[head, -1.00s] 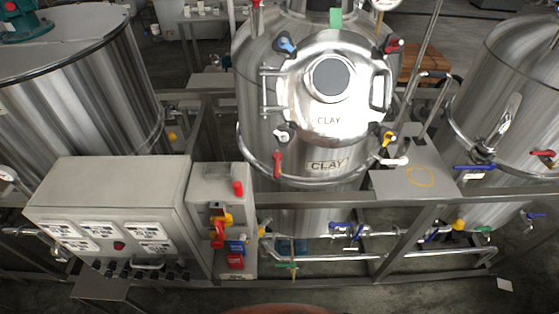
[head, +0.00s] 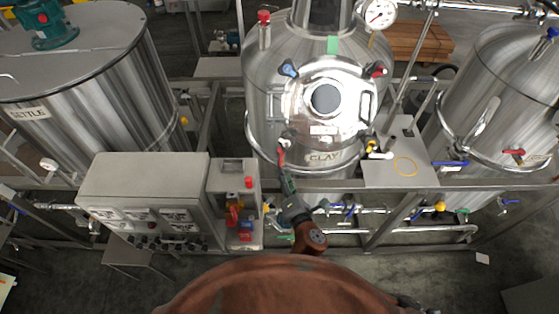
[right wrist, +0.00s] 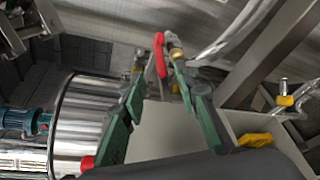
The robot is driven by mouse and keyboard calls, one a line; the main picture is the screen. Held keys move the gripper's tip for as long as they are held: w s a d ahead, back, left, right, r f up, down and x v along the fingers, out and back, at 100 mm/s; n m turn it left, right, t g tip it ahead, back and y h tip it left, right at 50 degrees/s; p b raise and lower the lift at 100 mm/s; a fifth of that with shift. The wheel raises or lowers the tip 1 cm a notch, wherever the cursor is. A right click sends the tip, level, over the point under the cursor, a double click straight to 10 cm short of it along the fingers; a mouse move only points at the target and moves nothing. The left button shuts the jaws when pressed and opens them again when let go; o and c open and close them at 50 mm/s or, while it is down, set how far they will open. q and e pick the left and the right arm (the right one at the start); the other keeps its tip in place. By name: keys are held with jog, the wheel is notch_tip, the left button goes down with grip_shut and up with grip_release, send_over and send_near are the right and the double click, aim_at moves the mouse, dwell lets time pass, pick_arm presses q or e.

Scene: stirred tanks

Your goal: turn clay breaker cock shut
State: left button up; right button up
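The clay tank (head: 262,110) is a steel vessel labelled CLAY, in the middle of the head view. A small cock with a red lever (head: 281,156) is on its lower front, left of the CLAY label. I take it for the breaker cock; no label on it is readable. In the right wrist view the red lever (right wrist: 160,55) hangs from a brass fitting (right wrist: 176,50). My right gripper (head: 285,172) reaches up to it from below. In the right wrist view the green fingers (right wrist: 156,72) are apart, with the lever between or just beyond their tips. Contact is unclear.
A grey control box (head: 140,190) and a smaller switch box (head: 232,180) with red and yellow controls stand left of my arm. A frame rail (head: 400,187) and pipes run below the tank. A grey plate (head: 385,175) is at right.

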aim_at(280, 163)
jog(key=p+x, duration=0.1)
jog(key=x, duration=0.6)
jog(key=shift+w, duration=0.15)
jog(key=shift+c, duration=0.7)
grip_shut()
jog(key=shift+f, duration=0.1)
